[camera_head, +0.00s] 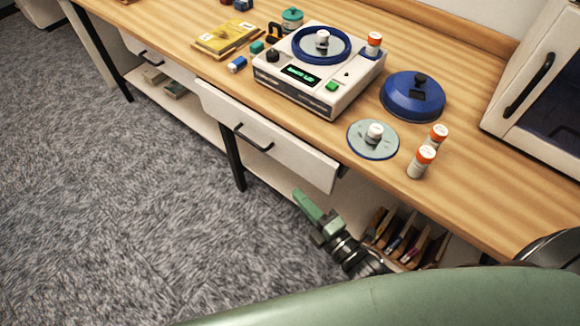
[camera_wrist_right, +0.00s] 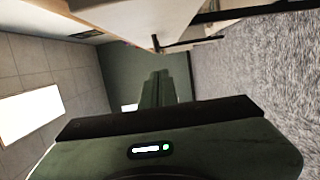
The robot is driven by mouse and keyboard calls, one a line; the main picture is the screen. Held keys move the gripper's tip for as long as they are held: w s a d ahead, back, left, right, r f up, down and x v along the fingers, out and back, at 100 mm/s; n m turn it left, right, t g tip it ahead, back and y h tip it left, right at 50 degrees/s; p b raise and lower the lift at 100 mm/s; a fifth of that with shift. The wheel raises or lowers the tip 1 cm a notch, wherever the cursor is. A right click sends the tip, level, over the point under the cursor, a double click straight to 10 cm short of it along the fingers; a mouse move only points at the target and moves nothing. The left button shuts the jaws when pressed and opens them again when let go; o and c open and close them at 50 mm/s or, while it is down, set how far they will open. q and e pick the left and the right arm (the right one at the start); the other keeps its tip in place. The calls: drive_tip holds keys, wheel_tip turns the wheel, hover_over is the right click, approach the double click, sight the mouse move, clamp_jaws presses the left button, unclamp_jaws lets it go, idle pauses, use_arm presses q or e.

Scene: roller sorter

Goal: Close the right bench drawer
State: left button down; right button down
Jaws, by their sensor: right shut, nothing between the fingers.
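The right bench drawer (camera_head: 290,150) has a white front with a dark bar handle (camera_head: 252,138), under the bench top. Its front stands out a little past the neighbouring drawer front, so it looks partly open; how far is hard to tell. My right gripper (camera_head: 302,200) is shut and empty, below and in front of the drawer's right end, apart from it in the head view. My left gripper is not in view.
The wooden bench top (camera_head: 470,180) carries a white centrifuge-like device (camera_head: 310,95), a blue lid (camera_head: 412,97), a round plate (camera_head: 365,148) and orange-capped bottles (camera_head: 422,162). A lower shelf holds a wooden rack (camera_head: 405,240). A dark bench leg (camera_head: 235,165) stands below the drawer. Carpet in front is clear.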

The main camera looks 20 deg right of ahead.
drive_tip(key=w+b, duration=0.2)
drive_tip(key=w, duration=0.3)
drive_tip(key=w+b, duration=0.2)
drive_tip(key=w, duration=0.4)
drive_tip(key=shift+w+a+r, duration=0.1)
drive_tip(key=shift+w+a, duration=0.1)
drive_tip(key=shift+w, duration=0.1)
